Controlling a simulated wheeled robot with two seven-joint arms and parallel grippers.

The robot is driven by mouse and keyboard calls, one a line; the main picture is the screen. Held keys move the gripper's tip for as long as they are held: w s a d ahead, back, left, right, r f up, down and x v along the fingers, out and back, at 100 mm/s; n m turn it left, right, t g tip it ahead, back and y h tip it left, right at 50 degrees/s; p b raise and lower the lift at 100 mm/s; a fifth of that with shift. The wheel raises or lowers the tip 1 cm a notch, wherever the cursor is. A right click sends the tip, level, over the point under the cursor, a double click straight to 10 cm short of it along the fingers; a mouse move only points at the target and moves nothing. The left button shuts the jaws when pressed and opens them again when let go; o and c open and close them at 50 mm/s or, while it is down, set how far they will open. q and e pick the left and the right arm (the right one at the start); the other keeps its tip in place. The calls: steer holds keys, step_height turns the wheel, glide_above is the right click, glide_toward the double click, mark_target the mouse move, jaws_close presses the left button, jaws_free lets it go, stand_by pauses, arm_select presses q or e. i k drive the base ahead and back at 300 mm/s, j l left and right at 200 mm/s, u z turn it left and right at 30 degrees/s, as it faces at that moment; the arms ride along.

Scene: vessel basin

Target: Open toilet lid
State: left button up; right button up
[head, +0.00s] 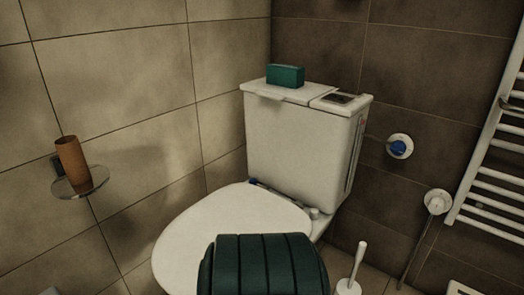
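The white toilet (292,145) stands in the corner with its tank against the walls. Its toilet lid (222,215) is down and lies flat over the bowl, with the hinge end at the foot of the tank. The lower right part of the lid and the bowl front are hidden behind a dark green ribbed shape in the foreground. Neither of my grippers is in view.
A green box (285,76) rests on the tank top. A toilet brush (352,272) stands right of the bowl. A white towel rail (490,160) is at far right.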

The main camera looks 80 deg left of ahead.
mark_target(238, 208)
steer(key=u, duration=3.4)
